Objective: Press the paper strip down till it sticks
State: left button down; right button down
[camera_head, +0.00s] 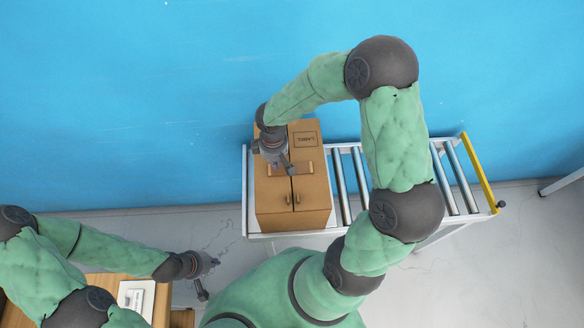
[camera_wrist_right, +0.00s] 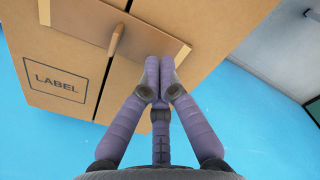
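A tan cardboard box (camera_head: 293,215) stands on a roller conveyor. The brown paper strip (camera_head: 304,168) lies across the seam of its top, and it shows in the right wrist view (camera_wrist_right: 75,18). My right gripper (camera_head: 290,169) is over the strip and covers part of it. In the right wrist view its fingers (camera_wrist_right: 157,75) are together, with the tips at the strip's edge near one end; I cannot tell whether they touch. Nothing shows between them. My left gripper (camera_head: 203,291) is away at the lower left, over the floor; its finger opening is unclear.
A printed label (camera_head: 306,139) is on the box top. A small tan peg-like piece (camera_wrist_right: 116,40) shows by the strip. Bare conveyor rollers (camera_head: 340,185) lie to the right, up to a yellow end bar (camera_head: 480,172). A blue wall (camera_head: 150,90) stands behind. A wooden table (camera_head: 105,284) is lower left.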

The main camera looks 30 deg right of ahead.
jog(key=shift+f+b, duration=0.95)
jog(key=shift+f, duration=0.1)
dwell(0.7)
jog(key=shift+r+p, duration=2.35)
jog(key=shift+r, duration=0.7)
jog(key=shift+f, duration=0.1)
